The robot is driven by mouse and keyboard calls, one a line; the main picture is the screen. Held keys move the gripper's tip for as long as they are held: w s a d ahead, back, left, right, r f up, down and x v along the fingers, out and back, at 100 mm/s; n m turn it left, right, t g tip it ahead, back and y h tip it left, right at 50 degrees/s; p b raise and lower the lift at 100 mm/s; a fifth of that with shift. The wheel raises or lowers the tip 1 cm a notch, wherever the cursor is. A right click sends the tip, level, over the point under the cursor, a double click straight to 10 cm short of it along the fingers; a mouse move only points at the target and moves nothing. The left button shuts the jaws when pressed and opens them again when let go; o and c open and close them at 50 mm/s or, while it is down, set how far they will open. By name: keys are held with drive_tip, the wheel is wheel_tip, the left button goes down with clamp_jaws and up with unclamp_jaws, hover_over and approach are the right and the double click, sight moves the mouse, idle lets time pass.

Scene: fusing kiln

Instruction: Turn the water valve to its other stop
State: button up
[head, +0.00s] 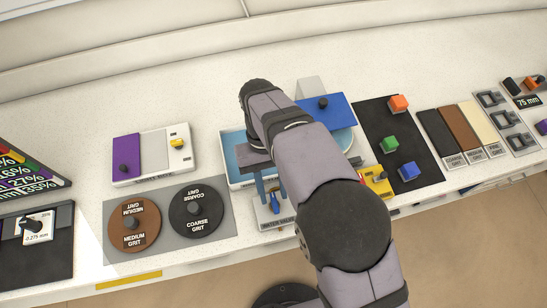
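The water valve (275,205) is a small blue lever on a light plate at the front of the counter, partly labelled "WATER". My gripper (273,197) points down over this plate. Its two fingers are apart, with a visible gap between them. The blue lever shows at and just below the fingertips, roughly in line with the gap. I cannot tell its height under the tips or whether a finger touches it. The right end of the label is hidden by my arm.
Behind the valve is a blue basin (232,150), partly under my arm. To the left are two round grit discs (134,224) on a grey mat and a white box with a purple panel (127,158). To the right, a black mat (378,130) holds coloured blocks; a yellow device (377,182) sits close by.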

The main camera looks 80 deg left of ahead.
drive_tip(key=shift+b+v, duration=0.65)
drive_tip(key=shift+v, duration=1.95)
